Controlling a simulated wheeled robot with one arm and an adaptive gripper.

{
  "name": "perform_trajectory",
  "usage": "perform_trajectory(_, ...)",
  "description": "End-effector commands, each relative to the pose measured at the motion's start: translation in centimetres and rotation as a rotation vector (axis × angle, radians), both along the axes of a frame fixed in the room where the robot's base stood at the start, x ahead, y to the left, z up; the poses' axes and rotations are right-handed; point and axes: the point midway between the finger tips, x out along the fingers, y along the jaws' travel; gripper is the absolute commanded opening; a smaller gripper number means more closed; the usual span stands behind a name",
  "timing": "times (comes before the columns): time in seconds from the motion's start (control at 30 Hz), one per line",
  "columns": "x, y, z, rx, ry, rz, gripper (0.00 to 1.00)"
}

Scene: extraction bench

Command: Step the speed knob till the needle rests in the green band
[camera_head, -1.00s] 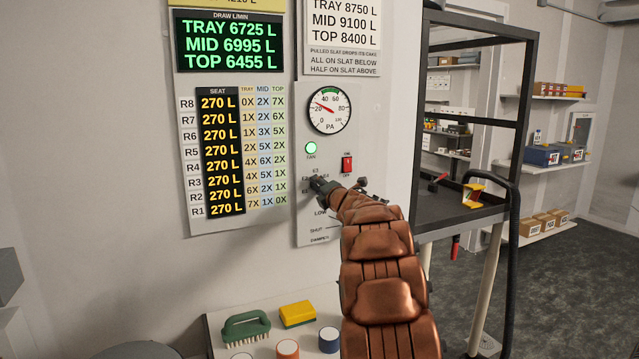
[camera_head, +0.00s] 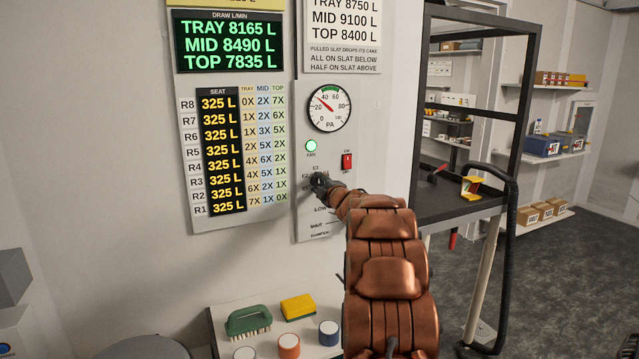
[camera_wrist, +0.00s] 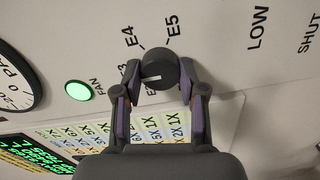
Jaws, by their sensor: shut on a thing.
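The speed knob (camera_wrist: 160,68) is a dark round knob on the wall panel. In the wrist view my gripper (camera_wrist: 158,82) has a finger on each side of it and is shut on it. The knob's white mark points left, near partly hidden labels; E4 and E5 are readable. In the head view my gripper (camera_head: 321,183) covers most of the knob. The round PA gauge (camera_head: 329,108) is above. Its red needle points up and left, near the 40 figure and short of the green band at the top.
A lit green fan lamp (camera_head: 311,146) and a red switch (camera_head: 347,162) sit above the knob. A green draw display (camera_head: 229,42) and a seat table (camera_head: 222,150) are at left. A brush (camera_head: 248,322) and a yellow sponge (camera_head: 298,307) lie on a surface below.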

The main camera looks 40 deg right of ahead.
Motion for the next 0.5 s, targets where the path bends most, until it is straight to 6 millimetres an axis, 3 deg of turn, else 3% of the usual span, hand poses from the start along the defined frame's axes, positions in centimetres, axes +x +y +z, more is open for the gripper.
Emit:
perform_trajectory(0.4,-0.04,-0.07,-0.05,0.007,-0.002,-0.001,0.06)
perform_trajectory(0.43,-0.04,-0.07,-0.05,0.006,-0.002,-0.001,0.43)
perform_trajectory(0.5,-0.03,-0.07,-0.04,0.006,-0.002,-0.001,0.50)
